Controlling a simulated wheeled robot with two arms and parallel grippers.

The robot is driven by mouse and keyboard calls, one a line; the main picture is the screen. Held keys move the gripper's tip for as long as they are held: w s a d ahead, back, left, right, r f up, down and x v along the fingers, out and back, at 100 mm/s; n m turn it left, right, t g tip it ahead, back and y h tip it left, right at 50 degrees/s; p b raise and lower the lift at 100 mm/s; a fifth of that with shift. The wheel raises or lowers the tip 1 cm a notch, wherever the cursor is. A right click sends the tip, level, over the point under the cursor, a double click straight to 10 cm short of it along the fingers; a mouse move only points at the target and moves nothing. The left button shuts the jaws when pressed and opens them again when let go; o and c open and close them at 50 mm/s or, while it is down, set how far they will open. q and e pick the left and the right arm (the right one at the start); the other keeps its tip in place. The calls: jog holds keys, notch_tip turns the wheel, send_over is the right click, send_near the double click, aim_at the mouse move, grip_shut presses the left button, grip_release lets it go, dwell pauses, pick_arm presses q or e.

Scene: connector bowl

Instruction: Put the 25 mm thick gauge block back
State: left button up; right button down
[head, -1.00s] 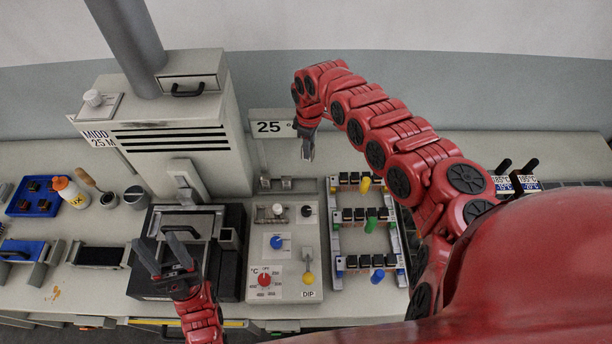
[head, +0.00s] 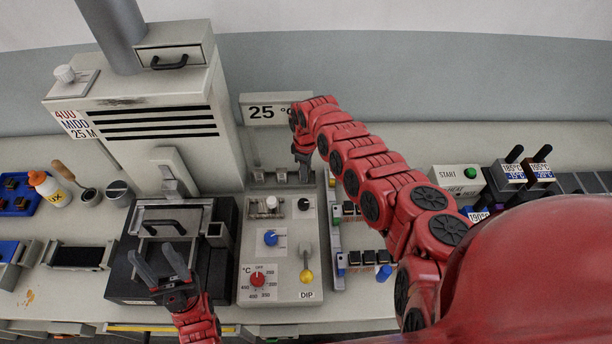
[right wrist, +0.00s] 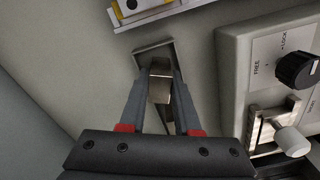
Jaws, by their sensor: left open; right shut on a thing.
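My right gripper (head: 304,174) is low behind the control panel, just right of two small grey holders (head: 269,177) on the bench. In the right wrist view its fingers (right wrist: 160,74) are shut on a small grey metal block (right wrist: 160,90), taken as the gauge block. A square-rimmed grey socket (right wrist: 153,47) lies right at the fingertips. I cannot tell whether the block is inside it or just above it. Its size marking is not readable. My left gripper (head: 160,272) is open and empty over the front of the black heater box (head: 130,280).
The control panel (head: 281,290) with knobs stands just in front of my right gripper. The connector rack (head: 337,235) is close on the right, partly behind my right arm. The tall grey machine (head: 165,125) and the 25 °C sign (head: 262,113) stand behind.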

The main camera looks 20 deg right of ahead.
jog(key=shift+w+f, duration=0.15)
jog(key=shift+f, duration=0.05)
jog(key=shift+r, duration=0.1)
jog(key=c, duration=1.1)
grip_release()
jog(key=shift+f, duration=0.2)
jog(key=o, duration=0.5)
